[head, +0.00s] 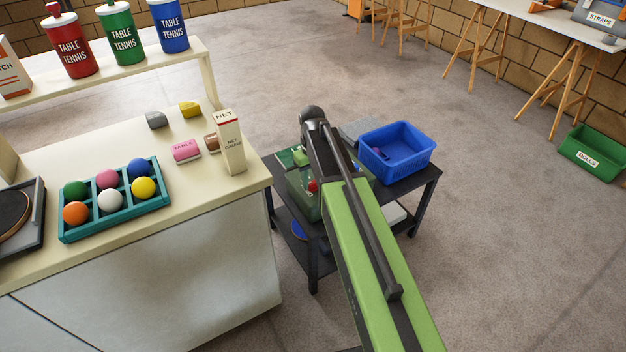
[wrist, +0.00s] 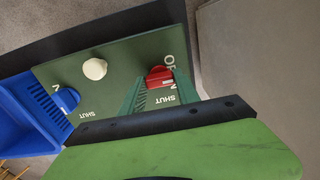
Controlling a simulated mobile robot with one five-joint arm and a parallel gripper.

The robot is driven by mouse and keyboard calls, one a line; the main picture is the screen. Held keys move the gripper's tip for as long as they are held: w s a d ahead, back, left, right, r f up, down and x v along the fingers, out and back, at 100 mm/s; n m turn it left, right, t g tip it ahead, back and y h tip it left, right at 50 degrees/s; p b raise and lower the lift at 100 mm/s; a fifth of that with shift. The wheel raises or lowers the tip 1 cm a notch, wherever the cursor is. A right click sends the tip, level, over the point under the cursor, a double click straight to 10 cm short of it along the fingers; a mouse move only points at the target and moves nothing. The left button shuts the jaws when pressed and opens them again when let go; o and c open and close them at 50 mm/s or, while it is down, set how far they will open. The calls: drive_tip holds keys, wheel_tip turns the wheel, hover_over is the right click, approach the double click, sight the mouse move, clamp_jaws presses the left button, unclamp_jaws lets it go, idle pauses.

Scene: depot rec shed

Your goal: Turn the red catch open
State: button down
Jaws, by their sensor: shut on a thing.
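The red catch (wrist: 159,77) is on a dark green panel (wrist: 120,55) in the wrist view. It lies over the middle of the word OPEN, with a SHUT label below it. My gripper (wrist: 160,84) is shut on the red catch, one green finger on each side of it. A blue catch (wrist: 66,99) and a cream knob (wrist: 95,68) are on the same panel to the left. In the head view my arm hides the gripper and much of the panel; a small red part (head: 313,186) shows beside it.
The panel's unit stands on a dark low table (head: 404,187) beside a blue basket (head: 397,150). A cream counter (head: 225,190) on the left holds a teal tray (head: 115,222) of balls and an upright NET box (head: 231,143). The floor to the right is open.

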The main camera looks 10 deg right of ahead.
sight(312, 182)
idle(0.5)
drive_tip(key=c, duration=0.9)
unclamp_jaws()
wheel_tip(312, 182, up, 17)
drive_tip(key=p, duration=1.7)
drive_tip(key=shift+r, duration=0.2)
